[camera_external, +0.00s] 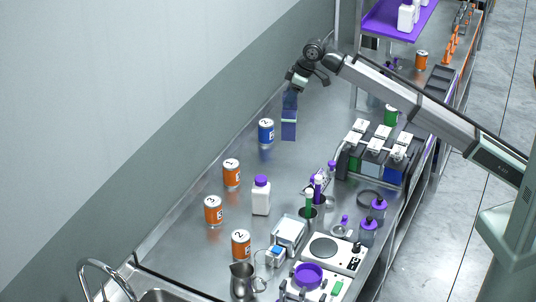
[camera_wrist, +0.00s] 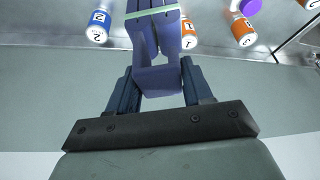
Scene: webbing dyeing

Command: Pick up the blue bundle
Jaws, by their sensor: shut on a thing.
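The blue bundle (camera_external: 289,129) is a long blue-violet strip with a pale band around it. It hangs upright below my gripper (camera_external: 291,90) over the back part of the steel bench. In the wrist view the bundle (camera_wrist: 158,45) sits between the two fingers of my gripper (camera_wrist: 159,76), which is shut on its near end. The pale band crosses the bundle near the top of that view. Whether the bundle's lower end touches the bench is hard to tell.
A blue can (camera_external: 266,131) stands just left of the bundle. Orange cans (camera_external: 232,172) and a white bottle (camera_external: 261,198) stand nearer the front. A rack (camera_external: 349,160) with white-topped, coloured bundles is at the right. The steel bench (camera_external: 318,118) is clear around the bundle's right side.

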